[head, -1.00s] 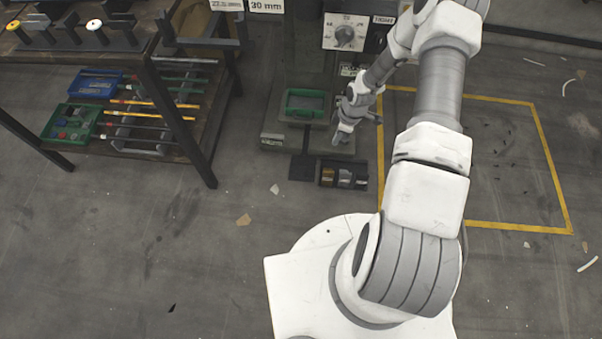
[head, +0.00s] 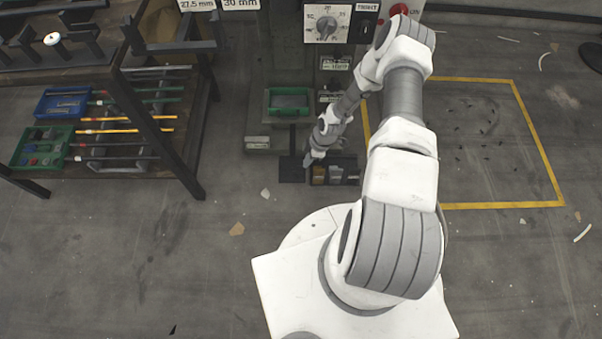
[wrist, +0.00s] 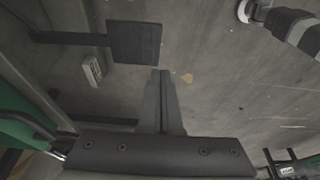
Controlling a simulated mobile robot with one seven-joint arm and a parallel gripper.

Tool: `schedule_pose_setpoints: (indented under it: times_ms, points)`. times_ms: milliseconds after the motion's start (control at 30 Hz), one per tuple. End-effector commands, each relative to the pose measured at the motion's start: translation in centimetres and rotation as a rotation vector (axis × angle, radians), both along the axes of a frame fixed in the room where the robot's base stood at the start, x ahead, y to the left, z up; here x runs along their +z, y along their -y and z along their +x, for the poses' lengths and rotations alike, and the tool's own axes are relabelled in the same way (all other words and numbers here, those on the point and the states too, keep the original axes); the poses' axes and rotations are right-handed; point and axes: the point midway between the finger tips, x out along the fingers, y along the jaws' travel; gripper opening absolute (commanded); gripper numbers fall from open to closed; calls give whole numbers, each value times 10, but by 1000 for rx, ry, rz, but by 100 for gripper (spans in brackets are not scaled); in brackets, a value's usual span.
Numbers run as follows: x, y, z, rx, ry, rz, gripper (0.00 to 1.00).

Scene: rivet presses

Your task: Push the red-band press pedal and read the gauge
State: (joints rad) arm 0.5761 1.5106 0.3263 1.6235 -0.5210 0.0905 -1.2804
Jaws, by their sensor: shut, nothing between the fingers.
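The pedal (head: 291,169) is a flat dark plate on the floor in front of a press. In the wrist view the pedal (wrist: 134,43) shows whole, with a dark bar running left from it. My gripper (head: 308,162) is low, just right of the pedal in the head view. In the wrist view my gripper (wrist: 162,76) has its fingers shut together and empty, with tips apart from the pedal in the picture; the height gap is unclear. The press has a panel with a numbered dial and knob (head: 327,27). I see no red band, and no clear needle gauge.
A green tray (head: 289,112) sits on the press base. A bin of dark and gold pieces (head: 335,173) is right of the pedal, partly behind my arm. A workbench (head: 60,73) with a lower shelf stands left. Yellow tape (head: 540,145) marks floor at right. Front floor is mostly clear.

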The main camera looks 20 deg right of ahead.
Motion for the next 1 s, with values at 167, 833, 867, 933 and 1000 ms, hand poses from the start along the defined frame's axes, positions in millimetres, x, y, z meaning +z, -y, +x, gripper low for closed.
schedule_pose_setpoints:
  times_ms: [167,833,867,933,1000]
  points:
    - [-27,-7,1,2,-2,1,0]
    - [-132,-26,8,0,-1,-1,0]
    - [-133,-26,8,0,-1,0,0]
    - [-134,-26,8,1,-1,0,0]
    - [-134,-26,8,1,-1,0,0]
